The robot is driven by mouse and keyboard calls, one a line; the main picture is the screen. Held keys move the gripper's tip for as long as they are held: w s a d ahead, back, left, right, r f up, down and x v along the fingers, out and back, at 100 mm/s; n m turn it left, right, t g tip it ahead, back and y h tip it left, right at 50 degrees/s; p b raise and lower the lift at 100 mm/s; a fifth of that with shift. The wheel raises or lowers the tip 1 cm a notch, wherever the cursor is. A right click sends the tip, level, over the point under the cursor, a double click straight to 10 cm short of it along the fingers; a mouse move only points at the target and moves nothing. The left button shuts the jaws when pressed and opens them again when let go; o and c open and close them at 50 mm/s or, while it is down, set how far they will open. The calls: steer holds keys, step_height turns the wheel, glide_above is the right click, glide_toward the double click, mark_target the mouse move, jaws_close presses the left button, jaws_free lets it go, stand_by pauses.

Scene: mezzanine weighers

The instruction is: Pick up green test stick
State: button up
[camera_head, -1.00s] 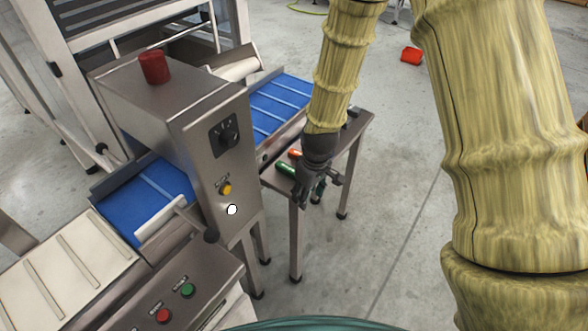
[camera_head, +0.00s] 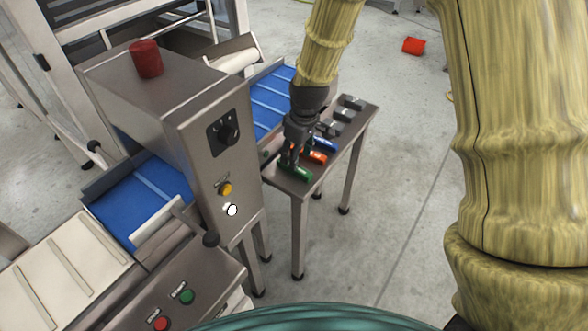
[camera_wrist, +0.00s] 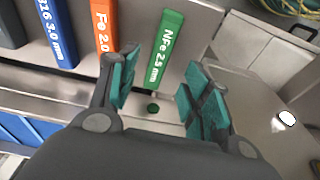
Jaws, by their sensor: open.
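The green test stick (camera_head: 295,171) lies on the small metal table near its front end. In the wrist view the green stick (camera_wrist: 164,52) reads "NFe 2.5 mm" and lies beyond and between my fingertips, apart from them. My gripper (camera_head: 290,158) is above the table, just over the green stick. In the wrist view my gripper (camera_wrist: 161,88) has its teal finger pads spread wide with nothing between them.
An orange stick (camera_head: 315,157) and a blue stick (camera_head: 326,145) lie beside the green one, with grey blocks (camera_head: 351,103) farther back. The metal detector housing (camera_head: 190,125) and blue conveyor belt (camera_head: 268,103) stand close on the left. Open floor (camera_head: 400,190) lies right.

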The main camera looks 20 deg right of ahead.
mark_target(304, 175)
steer(key=shift+w+a+f, duration=0.1)
steer(key=shift+w+f, duration=0.05)
steer(key=shift+f, duration=1.25)
steer(key=shift+w+f, duration=0.15)
steer(key=shift+f, duration=1.25)
jaws_close()
